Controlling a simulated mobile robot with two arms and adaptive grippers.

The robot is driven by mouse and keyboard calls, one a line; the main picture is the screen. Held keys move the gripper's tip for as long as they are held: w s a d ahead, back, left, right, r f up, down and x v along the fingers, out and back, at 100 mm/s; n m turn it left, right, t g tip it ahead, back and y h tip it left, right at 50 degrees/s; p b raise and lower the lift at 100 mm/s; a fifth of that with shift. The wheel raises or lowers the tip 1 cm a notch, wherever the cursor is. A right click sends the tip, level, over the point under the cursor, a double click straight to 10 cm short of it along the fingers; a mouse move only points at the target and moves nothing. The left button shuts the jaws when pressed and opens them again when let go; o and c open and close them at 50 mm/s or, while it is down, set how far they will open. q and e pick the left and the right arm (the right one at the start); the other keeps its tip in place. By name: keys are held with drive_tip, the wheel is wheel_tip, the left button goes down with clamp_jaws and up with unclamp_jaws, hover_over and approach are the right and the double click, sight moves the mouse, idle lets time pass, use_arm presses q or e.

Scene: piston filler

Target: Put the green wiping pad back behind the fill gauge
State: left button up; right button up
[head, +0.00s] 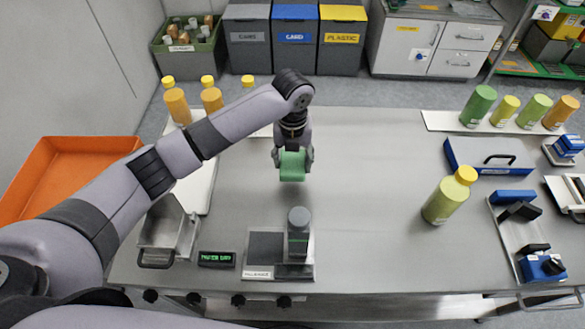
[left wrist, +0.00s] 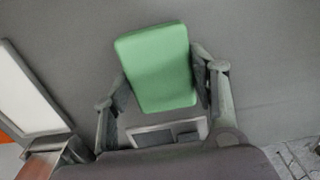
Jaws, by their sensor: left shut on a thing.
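The green wiping pad (head: 292,167) is held in my left gripper (head: 292,157), above the middle of the grey worktop. In the left wrist view the pad (left wrist: 158,68) sits between the two fingers (left wrist: 160,95), which press on its sides. The fill gauge (head: 298,235) is a dark grey upright block on a labelled plate near the front of the worktop. The pad is beyond the gauge as seen from the head, with a stretch of bare worktop showing between them. My right gripper is not in view.
A small green-lit display (head: 217,259) and a metal tray (head: 168,230) stand left of the gauge. A yellow-green bottle (head: 446,198) stands to the right, near a blue tray (head: 490,157). The worktop (head: 370,190) around the pad is clear.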

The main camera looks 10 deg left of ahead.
sight(293, 170)
use_arm(q)
drive_tip(key=shift+d+f, duration=0.1)
drive_tip(key=shift+f, duration=0.65)
wheel_tip(293, 170, down, 3)
drive_tip(key=shift+r+p, duration=0.2)
drive_tip(key=shift+p, duration=0.1)
drive_tip(key=shift+f, duration=0.5)
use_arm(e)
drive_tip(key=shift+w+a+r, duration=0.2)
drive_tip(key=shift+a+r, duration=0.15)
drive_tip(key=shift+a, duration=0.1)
use_arm(q)
drive_tip(key=shift+f, duration=0.15)
drive_tip(key=o, duration=1)
drive_tip(key=shift+o, duration=0.2)
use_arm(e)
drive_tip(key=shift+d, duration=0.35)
